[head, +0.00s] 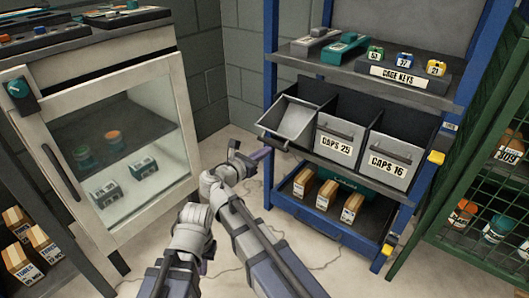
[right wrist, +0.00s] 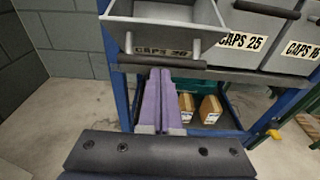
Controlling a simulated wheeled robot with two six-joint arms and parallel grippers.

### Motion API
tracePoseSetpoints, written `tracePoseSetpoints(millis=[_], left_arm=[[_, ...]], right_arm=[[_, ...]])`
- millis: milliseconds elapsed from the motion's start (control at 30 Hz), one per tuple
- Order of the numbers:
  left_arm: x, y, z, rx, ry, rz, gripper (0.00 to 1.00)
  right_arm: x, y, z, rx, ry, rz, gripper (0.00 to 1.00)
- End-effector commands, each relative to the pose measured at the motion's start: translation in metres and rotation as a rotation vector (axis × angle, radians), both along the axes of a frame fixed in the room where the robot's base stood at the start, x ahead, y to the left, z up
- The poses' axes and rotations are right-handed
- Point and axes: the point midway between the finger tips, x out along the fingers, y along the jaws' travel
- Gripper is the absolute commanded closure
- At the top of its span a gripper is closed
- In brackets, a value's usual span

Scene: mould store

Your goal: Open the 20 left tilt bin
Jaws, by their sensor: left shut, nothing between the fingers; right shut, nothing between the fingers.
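The left tilt bin (head: 297,119) is tipped forward and open at the left end of the bin row, and it looks empty. In the right wrist view its front (right wrist: 165,32) carries a label that reads CAPS 20, above a dark bar handle (right wrist: 175,68). My right gripper (head: 266,152) is shut and empty, just below and in front of that handle. Its purple fingers (right wrist: 160,72) point toward the handle; I cannot tell if they touch it. My left gripper (head: 207,264) is low at the front, shut and mostly hidden by my arms.
Bins CAPS 25 (head: 340,142) and CAPS 16 (head: 391,161) stand upright beside it. A lower drawer (head: 325,226) holds several boxes. A glass-door cabinet (head: 122,150) stands left, a green mesh cage (head: 470,210) right.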

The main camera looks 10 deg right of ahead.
Motion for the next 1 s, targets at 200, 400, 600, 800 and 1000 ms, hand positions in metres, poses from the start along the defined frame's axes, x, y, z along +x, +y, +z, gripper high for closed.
tracePoseSetpoints(millis=[200, 400, 600, 800, 1000], left_arm=[[0.0, 0.0, 0.037, 0.0, 0.001, 0.0, 1.0], [0.0, 0.0, 0.058, 0.001, 0.002, 0.0, 1.0], [-0.001, 0.0, 0.063, 0.001, 0.003, 0.0, 1.0], [0.0, 0.0, 0.062, 0.001, 0.003, 0.0, 1.0], [-0.001, 0.0, 0.061, 0.001, 0.003, 0.0, 1.0]], right_arm=[[0.003, -0.004, 0.021, 0.058, 0.047, -0.002, 1.0], [0.006, -0.007, 0.028, 0.11, 0.088, -0.001, 1.0], [0.007, -0.009, 0.027, 0.131, 0.103, 0.0, 1.0], [0.007, -0.009, 0.026, 0.132, 0.104, -0.001, 1.0], [0.007, -0.009, 0.025, 0.131, 0.104, -0.001, 1.0]])
